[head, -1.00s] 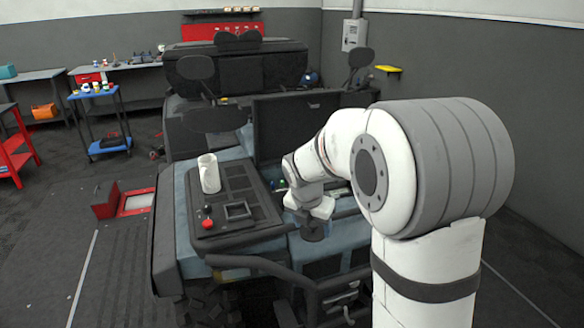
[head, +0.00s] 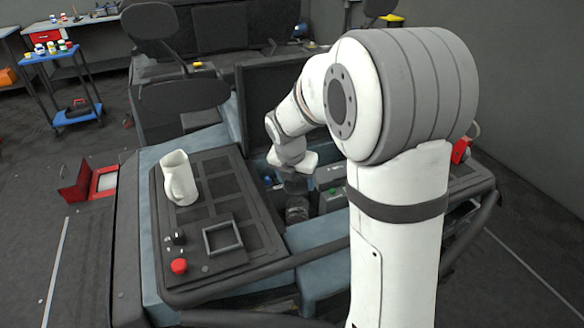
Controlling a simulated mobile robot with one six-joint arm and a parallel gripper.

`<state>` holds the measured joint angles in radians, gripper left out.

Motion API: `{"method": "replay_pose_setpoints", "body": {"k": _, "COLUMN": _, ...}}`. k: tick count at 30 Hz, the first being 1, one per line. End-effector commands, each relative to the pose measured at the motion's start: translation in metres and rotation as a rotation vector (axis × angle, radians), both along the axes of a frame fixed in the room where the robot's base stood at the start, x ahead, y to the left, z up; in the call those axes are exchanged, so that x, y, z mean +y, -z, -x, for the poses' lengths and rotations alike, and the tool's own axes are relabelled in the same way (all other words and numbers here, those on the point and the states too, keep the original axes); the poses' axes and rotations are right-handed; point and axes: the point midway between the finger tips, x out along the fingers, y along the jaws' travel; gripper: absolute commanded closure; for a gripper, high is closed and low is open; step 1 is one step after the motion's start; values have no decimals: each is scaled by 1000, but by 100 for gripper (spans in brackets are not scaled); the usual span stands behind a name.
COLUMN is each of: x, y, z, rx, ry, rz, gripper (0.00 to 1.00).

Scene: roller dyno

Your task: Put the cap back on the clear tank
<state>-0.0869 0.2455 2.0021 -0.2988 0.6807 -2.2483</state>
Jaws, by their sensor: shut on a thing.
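My gripper (head: 296,194) points down over the open bay of the dark vehicle, just right of the flat black panel. It is shut on a dark round piece, which looks like the cap (head: 297,214). The fingers are small and dark here, so the grip shows poorly. I cannot make out the clear tank for certain; my gripper and arm cover part of the bay. A small blue spot (head: 268,182) shows in the bay left of the gripper. I cannot tell whether the cap touches anything.
A white pitcher (head: 179,178) stands on the black panel (head: 215,190), with a red knob (head: 179,266) at its front. A raised dark lid (head: 268,105) stands behind the bay. A grey box with a green mark (head: 333,196) is right of the gripper. A dark tube rail (head: 270,268) crosses the front.

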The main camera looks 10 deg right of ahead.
Motion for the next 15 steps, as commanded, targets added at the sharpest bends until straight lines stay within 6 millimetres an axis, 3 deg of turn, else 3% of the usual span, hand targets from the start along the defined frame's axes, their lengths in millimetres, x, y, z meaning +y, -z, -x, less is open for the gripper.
{"method": "replay_pose_setpoints", "body": {"k": 8, "x": -2, "y": 13, "z": 0, "rx": 0, "ry": 4, "rz": 0, "gripper": 58}}
{"method": "replay_pose_setpoints", "body": {"k": 15, "x": -1, "y": 35, "z": 0, "rx": 0, "ry": 2, "rz": 0, "gripper": 58}}
